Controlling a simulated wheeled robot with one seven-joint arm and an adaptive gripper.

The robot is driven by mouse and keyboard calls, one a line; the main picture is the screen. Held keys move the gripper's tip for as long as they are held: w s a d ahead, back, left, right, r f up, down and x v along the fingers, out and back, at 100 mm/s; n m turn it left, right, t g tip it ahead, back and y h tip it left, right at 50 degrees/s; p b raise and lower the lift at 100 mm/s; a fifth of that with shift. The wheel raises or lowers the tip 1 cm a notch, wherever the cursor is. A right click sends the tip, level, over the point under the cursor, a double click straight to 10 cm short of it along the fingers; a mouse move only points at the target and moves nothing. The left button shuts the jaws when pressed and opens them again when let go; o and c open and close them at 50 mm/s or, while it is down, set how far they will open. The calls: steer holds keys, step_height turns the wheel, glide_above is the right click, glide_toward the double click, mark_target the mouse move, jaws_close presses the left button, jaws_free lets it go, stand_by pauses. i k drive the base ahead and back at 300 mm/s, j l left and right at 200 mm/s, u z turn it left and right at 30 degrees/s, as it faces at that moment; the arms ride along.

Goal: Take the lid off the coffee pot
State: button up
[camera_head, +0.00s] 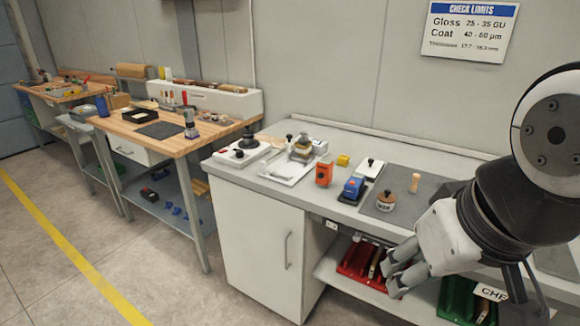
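I cannot pick out a coffee pot with certainty. A small silvery and tan pot-like thing (302,150) with a dark knob on top stands on a white tray on the grey counter. A brown round pot-like thing (386,202) with a black knob and a pale label stands on a dark mat nearer me. Both are small, and I cannot tell whether either has a loose lid. My gripper (389,281) is at the lower right, in front of the counter's edge and apart from both. Its two fingers are spread, with nothing seen between them.
An orange device (324,172), a blue device (353,188) and a wooden peg (415,183) stand near the brown pot. A white base with a black knob (242,151) is at the counter's left. Red bins (362,263) sit below. The dark mat (440,185) has bare room.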

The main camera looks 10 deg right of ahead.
mark_target(387, 197)
steer(key=z, duration=0.45)
steer(key=i+j+z, duration=0.15)
steer(key=i+j, duration=0.15)
steer(key=i, duration=0.2)
steer(key=i+j+z, duration=0.1)
steer(key=i+j, duration=0.2)
steer(key=i, duration=0.15)
